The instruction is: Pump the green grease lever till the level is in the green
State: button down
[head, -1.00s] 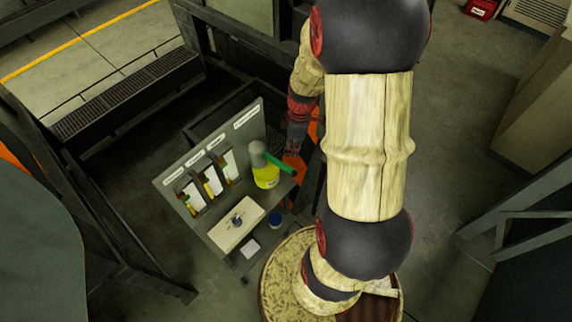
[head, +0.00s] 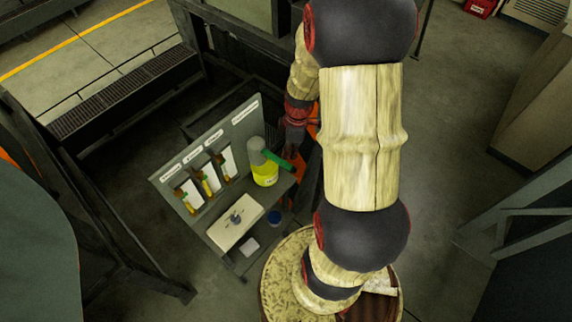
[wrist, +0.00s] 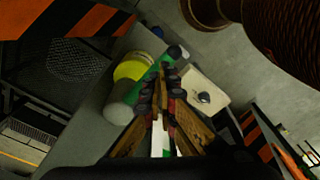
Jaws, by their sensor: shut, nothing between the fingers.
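The grease pump has a grey top and a yellow reservoir (head: 265,176). It stands at the right end of the grey bench, and its yellow band also shows in the wrist view (wrist: 131,69). The green lever (head: 279,159) sticks out to the right from its top, slanting slightly down in the head view. In the wrist view the lever (wrist: 150,75) runs beside and partly behind my fingers. My gripper (wrist: 160,82) is shut and empty, its tips close to the lever; I cannot tell whether they touch. In the head view my gripper (head: 294,132) is just behind the lever. No level mark is readable.
Dark railings flank the bench.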

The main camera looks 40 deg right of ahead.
aim_at(289, 164)
jog(key=shift+w+a+f+b, duration=0.1)
jog(key=shift+f+b, duration=0.45)
jog(key=shift+f, duration=1.05)
notch_tip(289, 164, down, 4)
jog(key=b, duration=0.4)
jog(key=shift+f, duration=0.25)
jog(key=shift+r, duration=0.1)
jog(key=shift+s+d+r+b, duration=0.2)
jog(key=shift+s+d+r, duration=0.05)
jog(key=shift+s+d, duration=0.3)
jog(key=shift+s+d+r+b, duration=0.2)
jog(key=shift+s+d, duration=0.3)
